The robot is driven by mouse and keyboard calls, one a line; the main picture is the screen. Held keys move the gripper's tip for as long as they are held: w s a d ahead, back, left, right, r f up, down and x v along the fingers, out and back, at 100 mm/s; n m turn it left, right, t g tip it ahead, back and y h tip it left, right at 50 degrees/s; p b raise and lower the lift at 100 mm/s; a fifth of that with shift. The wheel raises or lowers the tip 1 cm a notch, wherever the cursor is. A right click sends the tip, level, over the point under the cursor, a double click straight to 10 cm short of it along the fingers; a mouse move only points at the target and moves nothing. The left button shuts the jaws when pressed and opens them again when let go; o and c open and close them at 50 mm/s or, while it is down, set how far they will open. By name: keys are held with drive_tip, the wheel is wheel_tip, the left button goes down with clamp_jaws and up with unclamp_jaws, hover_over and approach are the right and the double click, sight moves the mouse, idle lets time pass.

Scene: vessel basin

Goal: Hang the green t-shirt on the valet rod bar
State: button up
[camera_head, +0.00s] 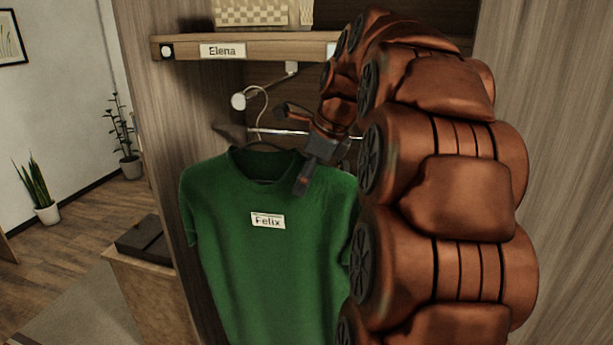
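The green t-shirt (270,240), with a white "Felix" label on its chest, hangs upright on a hanger. The hanger hook (262,95) curves up beside the pale round end of a short rod, which looks like the valet rod bar (265,87), under the shelf. I cannot tell whether the hook rests on the rod or only passes in front of or behind it. My gripper (303,160) is at the shirt's right shoulder, close to the collar. A dark finger overlaps the shoulder. My arm hides part of the shirt's right side, and the finger gap is unclear.
A wooden shelf (280,47) labelled "Elena" is above, with a woven box (252,12) on it. A thin metal bar (280,132) runs behind the hook. A low cabinet (150,285) with a dark box (145,240) stands at left; open floor lies beyond.

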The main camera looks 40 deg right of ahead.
idle(0.3)
drive_tip(key=v, duration=1.2)
idle(0.4)
